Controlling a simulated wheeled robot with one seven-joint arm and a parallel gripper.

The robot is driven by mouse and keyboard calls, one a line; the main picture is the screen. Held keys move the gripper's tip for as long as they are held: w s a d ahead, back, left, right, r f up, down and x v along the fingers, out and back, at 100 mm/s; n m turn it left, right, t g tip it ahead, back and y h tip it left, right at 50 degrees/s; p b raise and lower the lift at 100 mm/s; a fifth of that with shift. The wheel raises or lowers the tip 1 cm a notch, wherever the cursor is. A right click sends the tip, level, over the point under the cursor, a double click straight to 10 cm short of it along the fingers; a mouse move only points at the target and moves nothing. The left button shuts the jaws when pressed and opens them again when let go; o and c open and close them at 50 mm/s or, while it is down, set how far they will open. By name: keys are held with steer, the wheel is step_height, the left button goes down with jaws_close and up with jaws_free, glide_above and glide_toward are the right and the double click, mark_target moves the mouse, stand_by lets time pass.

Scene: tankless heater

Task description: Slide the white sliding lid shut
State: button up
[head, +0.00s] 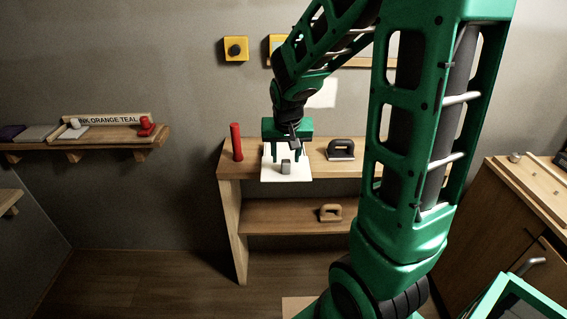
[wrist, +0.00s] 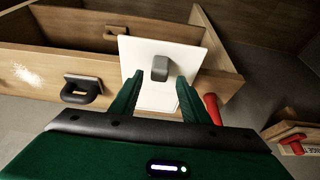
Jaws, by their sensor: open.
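The white sliding lid (head: 270,175) is a flat white panel on top of the wooden shelf unit (head: 229,170), and its near part reaches out past the front edge. A grey block-like handle (head: 285,167) stands on it. In the wrist view the lid (wrist: 188,57) and its handle (wrist: 160,68) lie just beyond my fingertips. My gripper (head: 287,155) is over the rear part of the lid, behind the handle. In the wrist view my gripper (wrist: 157,88) is open, with nothing between its fingers. I cannot tell whether the fingers touch the lid. The opening beneath it is hidden.
A red cylinder (head: 236,142) stands left of the lid and a black handled block (head: 341,149) right of it. A wooden handled block (head: 330,213) sits on the lower shelf. A wall shelf (head: 100,135) is at left, a wooden cabinet (head: 510,225) at right.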

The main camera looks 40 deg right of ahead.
mark_target(286, 161)
steer(key=shift+x, duration=2.05)
jaws_close()
steer(key=shift+w+d, duration=0.1)
